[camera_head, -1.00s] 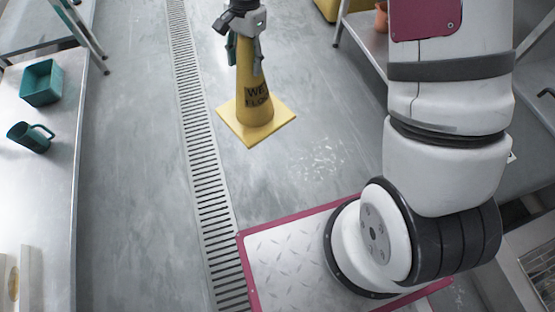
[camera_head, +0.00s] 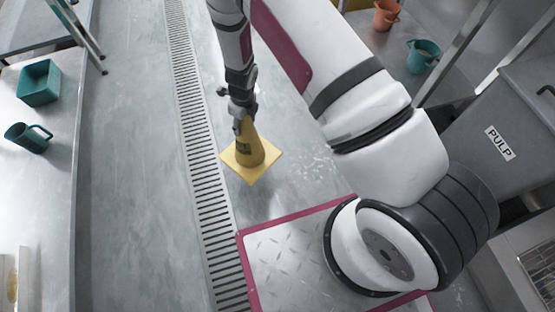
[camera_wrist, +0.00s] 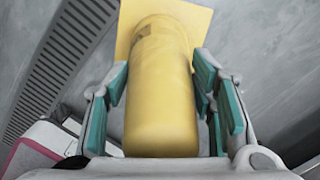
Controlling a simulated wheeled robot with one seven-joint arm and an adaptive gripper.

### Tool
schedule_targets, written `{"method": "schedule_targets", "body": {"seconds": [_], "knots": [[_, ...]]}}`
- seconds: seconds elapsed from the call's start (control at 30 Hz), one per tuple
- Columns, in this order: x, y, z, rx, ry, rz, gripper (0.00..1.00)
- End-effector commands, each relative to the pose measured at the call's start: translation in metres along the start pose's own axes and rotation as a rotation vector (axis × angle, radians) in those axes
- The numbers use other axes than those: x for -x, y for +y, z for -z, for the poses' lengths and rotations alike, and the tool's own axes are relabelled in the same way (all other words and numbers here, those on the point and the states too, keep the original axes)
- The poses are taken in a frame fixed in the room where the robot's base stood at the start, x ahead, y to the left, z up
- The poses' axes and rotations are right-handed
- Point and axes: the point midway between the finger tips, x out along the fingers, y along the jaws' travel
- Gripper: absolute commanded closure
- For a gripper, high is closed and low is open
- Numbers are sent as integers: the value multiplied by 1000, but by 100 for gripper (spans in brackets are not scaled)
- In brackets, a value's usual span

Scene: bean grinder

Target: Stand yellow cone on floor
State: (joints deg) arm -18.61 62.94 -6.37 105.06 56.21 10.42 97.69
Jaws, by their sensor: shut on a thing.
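The yellow cone (camera_head: 250,152) is upright in the head view, with its square base downward and dark lettering on its side. It is at or just above the grey floor, right of the drain grate; I cannot tell whether the base touches. My gripper (camera_head: 242,122) is above it, shut on its upper part. In the wrist view the cone (camera_wrist: 160,90) fills the middle, between the teal finger pads of my gripper (camera_wrist: 160,110), and its base shows at the far end.
A long drain grate (camera_head: 190,130) runs along the floor. A grey bin marked PULP (camera_head: 500,130) stands at right. A teal pot (camera_head: 422,56) and an orange pot (camera_head: 387,14) are at upper right.

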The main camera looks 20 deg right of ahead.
Motion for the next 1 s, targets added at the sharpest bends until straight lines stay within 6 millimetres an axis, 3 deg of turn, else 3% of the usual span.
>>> {"method": "schedule_targets", "body": {"seconds": [0.1,0.5,0.8,1.0], "knots": [[-24,6,19,-118,5,8,100],[-63,18,53,-311,2,30,100],[-97,32,95,-484,4,52,100],[-107,36,110,-543,0,64,100]]}}
